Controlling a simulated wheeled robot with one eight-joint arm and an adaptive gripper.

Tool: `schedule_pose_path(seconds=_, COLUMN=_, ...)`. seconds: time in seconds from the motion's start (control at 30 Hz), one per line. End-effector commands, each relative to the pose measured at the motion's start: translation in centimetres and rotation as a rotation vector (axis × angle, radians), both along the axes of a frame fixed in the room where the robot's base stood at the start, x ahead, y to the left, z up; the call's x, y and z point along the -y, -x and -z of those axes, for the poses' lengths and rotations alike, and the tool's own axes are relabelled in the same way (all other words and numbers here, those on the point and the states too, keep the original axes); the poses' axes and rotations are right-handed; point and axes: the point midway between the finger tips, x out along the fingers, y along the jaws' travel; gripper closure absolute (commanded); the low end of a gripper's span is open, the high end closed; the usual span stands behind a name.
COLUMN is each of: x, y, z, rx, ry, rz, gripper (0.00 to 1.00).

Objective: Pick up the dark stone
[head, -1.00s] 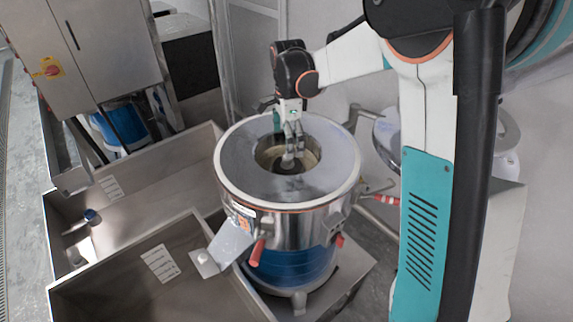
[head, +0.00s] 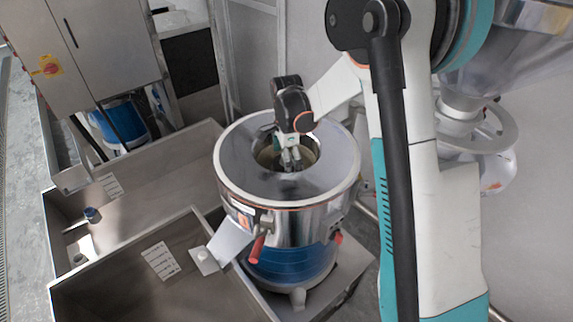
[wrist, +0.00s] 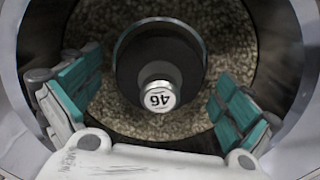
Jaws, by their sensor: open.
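A dark round piece (wrist: 150,52), which seems to be the dark stone, sits in the middle of the grinder drum in the wrist view. A pale metal cap (wrist: 159,97) marked 46 stands at its centre. A speckled beige ring (wrist: 232,40) surrounds it. My gripper (wrist: 160,82) is open, with one teal-padded finger on each side of the dark piece, apart from it. In the head view my gripper (head: 290,158) points down into the drum's opening. The dark piece is mostly hidden there by my gripper.
The steel drum (head: 235,165) has a wide flat rim around the opening, close about my gripper. Steel troughs (head: 130,265) stand to the left and front. A cabinet (head: 85,45) stands at the back left, and a clear hopper (head: 515,60) at the right.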

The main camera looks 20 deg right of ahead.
Motion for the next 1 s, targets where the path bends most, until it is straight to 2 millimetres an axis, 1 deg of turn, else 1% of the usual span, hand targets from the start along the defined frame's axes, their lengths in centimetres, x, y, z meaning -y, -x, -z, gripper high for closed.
schedule_pose_path(seconds=0.03, x=0.0, y=0.0, z=0.0, rx=0.0, ry=0.0, rz=0.0, gripper=0.02)
schedule_pose_path(seconds=0.07, x=0.0, y=0.0, z=0.0, rx=0.0, ry=0.0, rz=0.0, gripper=0.07)
schedule_pose_path(seconds=0.1, x=0.0, y=0.0, z=0.0, rx=0.0, ry=0.0, rz=0.0, gripper=0.16)
schedule_pose_path(seconds=0.17, x=0.0, y=0.0, z=0.0, rx=0.0, ry=0.0, rz=0.0, gripper=0.29)
schedule_pose_path(seconds=0.2, x=0.0, y=0.0, z=0.0, rx=0.0, ry=0.0, rz=0.0, gripper=0.39)
schedule_pose_path(seconds=0.27, x=0.0, y=0.0, z=0.0, rx=0.0, ry=0.0, rz=0.0, gripper=0.52)
schedule_pose_path(seconds=0.3, x=0.0, y=0.0, z=0.0, rx=0.0, ry=0.0, rz=0.0, gripper=0.61)
schedule_pose_path(seconds=0.33, x=0.0, y=0.0, z=0.0, rx=0.0, ry=0.0, rz=0.0, gripper=0.68)
schedule_pose_path(seconds=0.37, x=0.0, y=0.0, z=0.0, rx=0.0, ry=0.0, rz=0.0, gripper=0.7)
schedule_pose_path(seconds=0.63, x=0.0, y=0.0, z=-0.1, rx=0.0, ry=0.0, rz=0.0, gripper=0.7)
schedule_pose_path(seconds=0.77, x=0.0, y=0.0, z=-0.6, rx=0.0, ry=0.0, rz=0.0, gripper=0.7)
schedule_pose_path(seconds=0.87, x=0.0, y=0.0, z=-1.5, rx=0.0, ry=0.0, rz=0.0, gripper=0.7)
schedule_pose_path(seconds=1.0, x=0.0, y=0.0, z=-3.5, rx=0.0, ry=0.0, rz=0.0, gripper=0.7)
